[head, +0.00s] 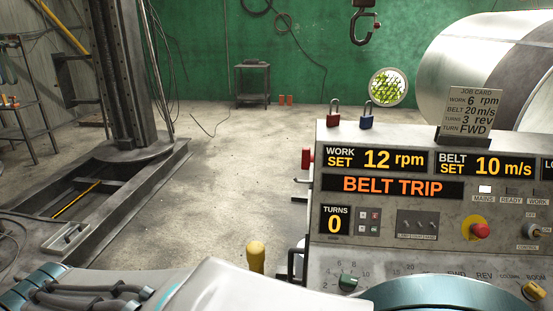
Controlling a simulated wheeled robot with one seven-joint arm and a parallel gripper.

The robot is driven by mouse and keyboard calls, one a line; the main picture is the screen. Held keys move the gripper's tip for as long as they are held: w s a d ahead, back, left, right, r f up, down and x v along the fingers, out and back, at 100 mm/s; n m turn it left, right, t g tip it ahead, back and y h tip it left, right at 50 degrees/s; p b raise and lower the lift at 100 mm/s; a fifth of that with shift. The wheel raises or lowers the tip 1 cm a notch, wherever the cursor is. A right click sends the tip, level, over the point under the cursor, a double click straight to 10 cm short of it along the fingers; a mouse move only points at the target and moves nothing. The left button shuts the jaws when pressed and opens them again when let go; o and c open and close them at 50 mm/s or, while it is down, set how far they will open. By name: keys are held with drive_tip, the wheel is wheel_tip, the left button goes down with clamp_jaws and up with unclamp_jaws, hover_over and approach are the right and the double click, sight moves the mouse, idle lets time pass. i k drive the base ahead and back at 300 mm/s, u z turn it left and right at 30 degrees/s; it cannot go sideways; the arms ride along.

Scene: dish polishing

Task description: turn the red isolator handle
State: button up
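A red part (307,158) sticks out from the left side of the grey control console, near its top. It looks like the isolator handle, seen nearly edge-on, so its exact angle is hard to tell. The console (480,215) shows WORK SET 12 rpm, BELT SET 10 m/s, BELT TRIP and TURNS 0. My gripper is not in view; pale and teal parts of my arm cross the bottom of the head view.
A job card (472,110) stands on the console. A red stop button (480,230) sits on its face. A yellow knob (256,256) rises left of the console. A large metal drum (465,60) is behind it. A hook (365,25) hangs above.

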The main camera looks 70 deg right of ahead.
sight(308, 157)
drive_tip(key=z, duration=1.7)
drive_tip(key=k, duration=1.15)
drive_tip(key=u, duration=0.9)
drive_tip(key=i, duration=2.35)
drive_tip(key=z, duration=1.35)
drive_tip(key=i, duration=0.9)
drive_tip(key=z, duration=0.95)
